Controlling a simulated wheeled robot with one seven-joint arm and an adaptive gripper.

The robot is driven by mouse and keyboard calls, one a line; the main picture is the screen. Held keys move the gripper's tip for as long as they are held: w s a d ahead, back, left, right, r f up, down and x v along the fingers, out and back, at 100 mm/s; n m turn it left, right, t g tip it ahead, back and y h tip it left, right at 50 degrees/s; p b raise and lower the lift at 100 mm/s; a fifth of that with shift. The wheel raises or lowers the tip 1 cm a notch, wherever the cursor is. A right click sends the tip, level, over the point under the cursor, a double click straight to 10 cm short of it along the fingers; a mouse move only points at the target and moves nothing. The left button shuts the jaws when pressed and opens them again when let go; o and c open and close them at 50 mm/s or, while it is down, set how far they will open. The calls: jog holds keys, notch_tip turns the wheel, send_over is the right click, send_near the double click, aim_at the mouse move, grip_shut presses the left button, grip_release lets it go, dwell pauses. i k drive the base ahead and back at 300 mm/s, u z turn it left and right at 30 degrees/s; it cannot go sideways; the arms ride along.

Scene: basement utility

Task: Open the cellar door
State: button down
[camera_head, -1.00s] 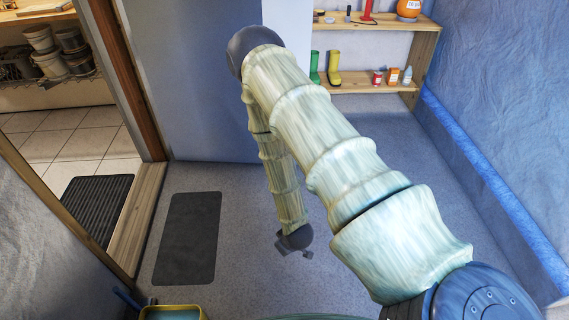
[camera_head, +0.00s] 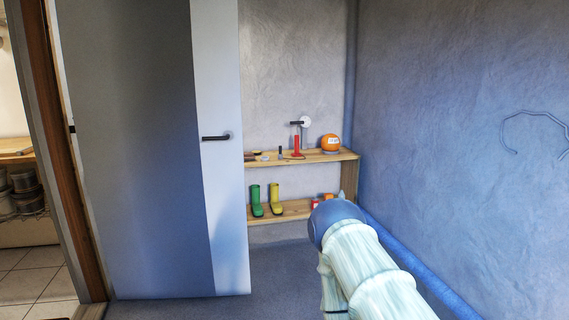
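The cellar door (camera_head: 130,150) is a tall blue-grey panel with a paler strip along its right side. It stands swung open, out from the wooden door frame (camera_head: 66,170) at the left, with the doorway clear beside it. Its dark lever handle (camera_head: 216,138) is on the pale strip near the free edge. My arm shows at the lower right, to the right of the door and apart from it in the picture. My gripper is not in view.
Wooden shelves (camera_head: 300,211) behind the door hold green boots (camera_head: 256,201), yellow boots (camera_head: 275,199) and an orange ball-shaped object (camera_head: 330,143). A blue wall (camera_head: 460,110) with a pipe along its foot bounds the right. A tiled room (camera_head: 35,285) lies through the doorway.

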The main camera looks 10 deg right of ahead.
aim_at(154, 87)
jog(key=z, duration=0.55)
jog(key=i, duration=1.35)
jog(key=u, duration=1.15)
jog(key=i, duration=0.5)
jog(key=u, duration=0.4)
